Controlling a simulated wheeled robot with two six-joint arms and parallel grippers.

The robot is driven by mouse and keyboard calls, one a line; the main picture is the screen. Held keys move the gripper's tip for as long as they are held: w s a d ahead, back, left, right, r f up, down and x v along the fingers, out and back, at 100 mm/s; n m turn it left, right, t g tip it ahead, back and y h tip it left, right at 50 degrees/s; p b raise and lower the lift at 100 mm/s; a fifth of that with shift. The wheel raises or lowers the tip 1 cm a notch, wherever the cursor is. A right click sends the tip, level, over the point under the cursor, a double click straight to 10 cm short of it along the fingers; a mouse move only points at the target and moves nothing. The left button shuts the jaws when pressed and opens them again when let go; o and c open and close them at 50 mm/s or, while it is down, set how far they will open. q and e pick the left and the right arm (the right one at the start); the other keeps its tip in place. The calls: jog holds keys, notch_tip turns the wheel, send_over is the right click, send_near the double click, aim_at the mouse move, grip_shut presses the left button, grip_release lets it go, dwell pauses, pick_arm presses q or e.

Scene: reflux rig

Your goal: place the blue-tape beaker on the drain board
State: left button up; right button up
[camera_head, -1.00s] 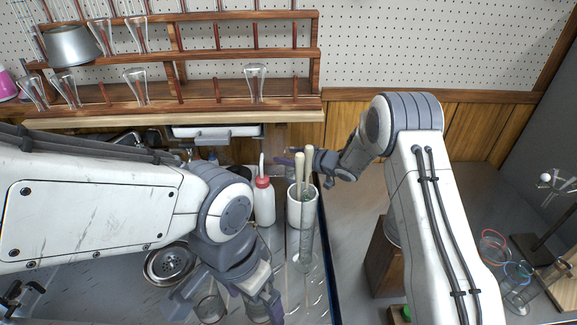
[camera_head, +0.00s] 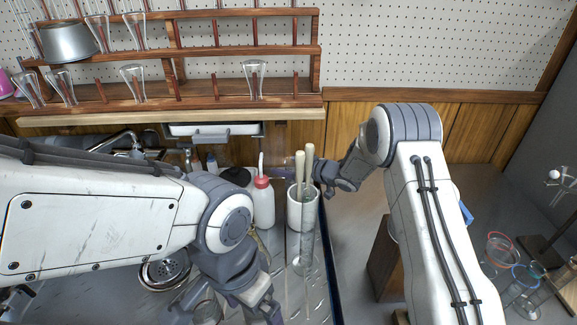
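A glass beaker with a blue band (camera_head: 525,275) stands on the bench at the lower right, close to a red-banded one. The drain board (camera_head: 318,297) is the wet steel strip right of the sink, partly covered by glassware and my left arm. My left gripper (camera_head: 228,304) is low over the sink side, its fingers spread apart. A clear glass (camera_head: 207,312) shows between or below them; contact cannot be told. My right gripper (camera_head: 292,171) is behind the brush pot, far from the blue-banded beaker; its finger gap is unclear.
A white pot with wooden-handled tools (camera_head: 300,211), a red-capped wash bottle (camera_head: 263,205) and a tall glass cylinder (camera_head: 307,245) crowd the board. A red-banded beaker (camera_head: 498,250) and a stand (camera_head: 545,250) are at right. A wooden rack (camera_head: 200,95) lines the back.

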jog(key=v, duration=0.7)
jog(key=shift+s+d+r, duration=0.15)
jog(key=shift+s+d, duration=0.05)
jog(key=x, duration=0.6)
jog(key=shift+w+a, duration=0.25)
jog(key=shift+a, duration=0.1)
jog(key=shift+s+d+r+p, duration=0.1)
jog(key=shift+d+r+p, duration=0.2)
jog(key=shift+r+p, duration=0.55)
jog(key=shift+d+r+p, duration=0.3)
jog(key=shift+r+p, duration=0.35)
jog(key=shift+p, duration=0.3)
jog(key=shift+a, duration=0.1)
